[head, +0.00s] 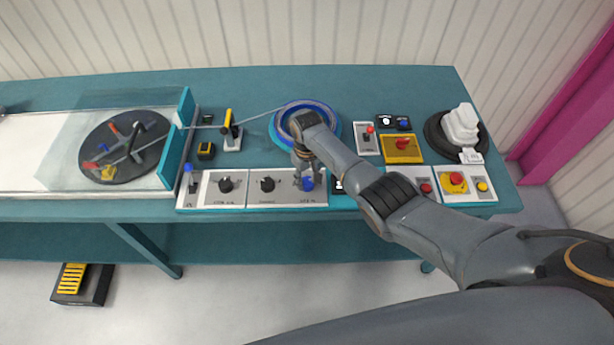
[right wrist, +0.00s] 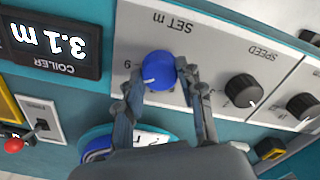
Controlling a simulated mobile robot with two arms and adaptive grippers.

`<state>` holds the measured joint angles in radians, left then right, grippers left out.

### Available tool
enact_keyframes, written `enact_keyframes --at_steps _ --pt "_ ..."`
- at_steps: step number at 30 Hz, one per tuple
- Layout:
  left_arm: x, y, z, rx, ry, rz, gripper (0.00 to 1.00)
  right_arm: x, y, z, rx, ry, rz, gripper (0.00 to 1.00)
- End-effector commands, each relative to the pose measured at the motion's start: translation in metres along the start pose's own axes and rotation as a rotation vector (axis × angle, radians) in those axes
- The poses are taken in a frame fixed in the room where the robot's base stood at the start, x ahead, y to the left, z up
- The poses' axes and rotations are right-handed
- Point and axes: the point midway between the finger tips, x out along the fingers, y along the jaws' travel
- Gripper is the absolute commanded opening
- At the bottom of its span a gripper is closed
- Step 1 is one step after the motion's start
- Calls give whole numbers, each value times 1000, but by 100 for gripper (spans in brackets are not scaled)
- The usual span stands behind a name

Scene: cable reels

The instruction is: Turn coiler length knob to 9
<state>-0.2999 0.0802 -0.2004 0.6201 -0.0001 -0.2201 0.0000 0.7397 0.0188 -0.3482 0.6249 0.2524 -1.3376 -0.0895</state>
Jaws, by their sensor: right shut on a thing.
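The coiler length knob is blue and round, with a white pointer line. It sits on a grey panel marked "SET m", and the right wrist view shows it close up (right wrist: 158,68). In the head view the blue knob (head: 308,184) is partly hidden by my right gripper (head: 305,174). In the right wrist view my right gripper (right wrist: 157,80) has a finger on each side of the knob and is shut on it. The white line points to the lower left, near a printed digit that appears upside down. The coiler display (right wrist: 45,40) reads about 3.1 m. My left gripper is not in view.
A black speed knob (right wrist: 243,90) is beside the blue one on the panel. A blue reel (head: 280,128) lies behind my gripper. Red and yellow buttons (head: 455,182) stand to the right. A clear-covered turntable (head: 118,160) is at the left.

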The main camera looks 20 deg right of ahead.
Motion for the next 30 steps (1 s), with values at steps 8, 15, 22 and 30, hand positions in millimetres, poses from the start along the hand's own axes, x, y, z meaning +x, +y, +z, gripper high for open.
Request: enact_keyframes --at_steps 8,15,22,30 --pt "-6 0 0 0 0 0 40 -1 0 0 219 -1 -1 6" --pt "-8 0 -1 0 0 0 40 -1 0 0 339 0 -1 6" --pt "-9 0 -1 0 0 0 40 0 0 0 392 0 1 6" --pt "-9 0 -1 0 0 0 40 0 0 0 403 1 0 6"
